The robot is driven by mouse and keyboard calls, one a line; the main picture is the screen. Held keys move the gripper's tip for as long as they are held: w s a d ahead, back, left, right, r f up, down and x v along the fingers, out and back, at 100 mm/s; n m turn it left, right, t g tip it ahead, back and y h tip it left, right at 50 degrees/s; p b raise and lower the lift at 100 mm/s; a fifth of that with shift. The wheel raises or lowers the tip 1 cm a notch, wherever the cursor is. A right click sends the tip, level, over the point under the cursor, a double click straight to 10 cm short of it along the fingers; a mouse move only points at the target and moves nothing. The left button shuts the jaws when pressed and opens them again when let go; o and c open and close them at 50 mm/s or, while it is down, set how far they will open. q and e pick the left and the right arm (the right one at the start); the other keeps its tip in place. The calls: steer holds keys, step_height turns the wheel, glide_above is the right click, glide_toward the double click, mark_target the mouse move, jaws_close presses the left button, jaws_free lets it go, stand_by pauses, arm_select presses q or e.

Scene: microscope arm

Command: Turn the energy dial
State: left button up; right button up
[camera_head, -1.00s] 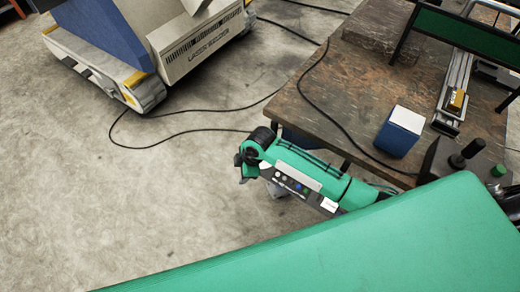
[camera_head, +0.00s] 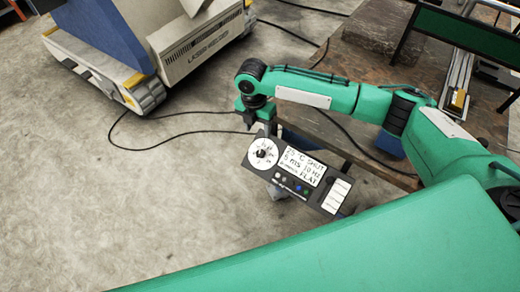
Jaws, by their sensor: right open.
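A dark control panel (camera_head: 292,180) stands below the middle of the head view, tilted in the picture. A round white dial with a black centre knob (camera_head: 262,153) is on its left end; its markings are too small to read. A display with text including "SHUT", "10 Hz" and "FLAT" is to the right of the dial. My right gripper (camera_head: 258,124) points down just above the dial in the picture, open and empty. It appears apart from the knob, but its height above it is hard to judge. My left gripper is not in view.
Small coloured buttons (camera_head: 291,187) and white keys (camera_head: 337,194) are on the panel. A brown worktable (camera_head: 345,62) lies behind my right arm. A blue and beige machine (camera_head: 198,50) stands at the upper left. Black cables (camera_head: 190,132) cross the open floor.

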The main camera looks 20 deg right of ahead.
mark_target(260, 152)
steer(key=f, duration=1.2)
steer(key=shift+s+d+p, duration=0.3)
steer(key=shift+p, duration=0.05)
steer(key=c, duration=1)
